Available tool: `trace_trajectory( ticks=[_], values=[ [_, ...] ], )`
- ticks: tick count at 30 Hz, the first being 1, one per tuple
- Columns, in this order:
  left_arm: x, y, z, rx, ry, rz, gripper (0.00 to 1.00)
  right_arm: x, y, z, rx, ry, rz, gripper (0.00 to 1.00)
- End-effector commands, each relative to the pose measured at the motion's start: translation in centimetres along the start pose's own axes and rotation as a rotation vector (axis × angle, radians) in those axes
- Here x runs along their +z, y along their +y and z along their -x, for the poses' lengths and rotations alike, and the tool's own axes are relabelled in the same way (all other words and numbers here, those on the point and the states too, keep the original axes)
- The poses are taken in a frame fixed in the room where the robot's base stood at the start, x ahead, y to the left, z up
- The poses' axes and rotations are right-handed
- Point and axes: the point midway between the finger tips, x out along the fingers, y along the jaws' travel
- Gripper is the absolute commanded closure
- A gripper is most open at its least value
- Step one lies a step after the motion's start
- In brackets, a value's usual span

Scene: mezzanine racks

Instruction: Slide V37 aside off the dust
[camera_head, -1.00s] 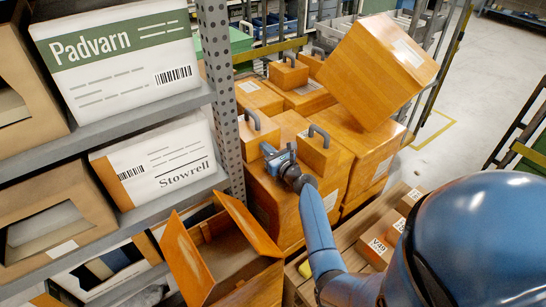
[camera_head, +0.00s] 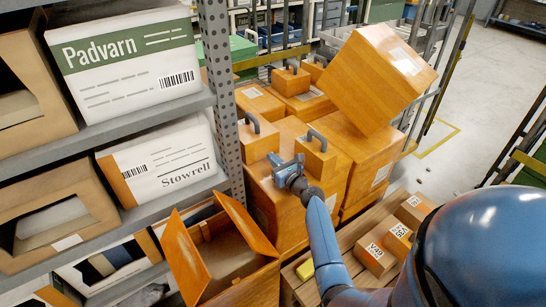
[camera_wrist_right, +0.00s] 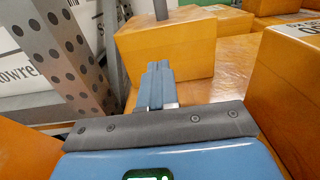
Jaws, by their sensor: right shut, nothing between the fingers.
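Several small orange-brown blocks with white labels stand on a slatted wooden pallet (camera_head: 348,235). One block (camera_head: 371,259) reads V49. The label on a second block (camera_head: 396,243) beside it is too small to read for sure. A third block (camera_head: 411,212) also has an unclear label, so I cannot tell which is V37. I cannot make out the dust. My right gripper (camera_head: 286,170) is shut and empty in front of the big orange crates, away from the blocks. In the right wrist view its closed fingers (camera_wrist_right: 156,72) point at a handled wooden box (camera_wrist_right: 165,50). My left gripper is out of view.
A yellow item (camera_head: 304,269) lies on the pallet. An open wooden box (camera_head: 185,258) stands left of it. Stacked crates (camera_head: 358,165) fill the middle, with a tilted box (camera_head: 372,80) on top. A grey rack (camera_head: 225,110) stands at left. The floor (camera_head: 480,120) at right is clear.

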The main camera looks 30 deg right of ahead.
Motion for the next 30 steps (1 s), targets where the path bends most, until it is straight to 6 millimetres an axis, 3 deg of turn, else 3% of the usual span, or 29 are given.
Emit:
trace_trajectory(
  ticks=[15,21,30],
  values=[
    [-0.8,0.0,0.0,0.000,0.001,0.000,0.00,-0.1,-0.1,7.7,-0.003,0.001,0.000,1.00],
    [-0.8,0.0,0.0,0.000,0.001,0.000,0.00,0.0,0.0,9.1,-0.002,0.001,0.001,1.00],
    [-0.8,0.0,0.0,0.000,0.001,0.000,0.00,0.1,-0.1,9.3,-0.004,-0.001,0.043,1.00]
  ],
)
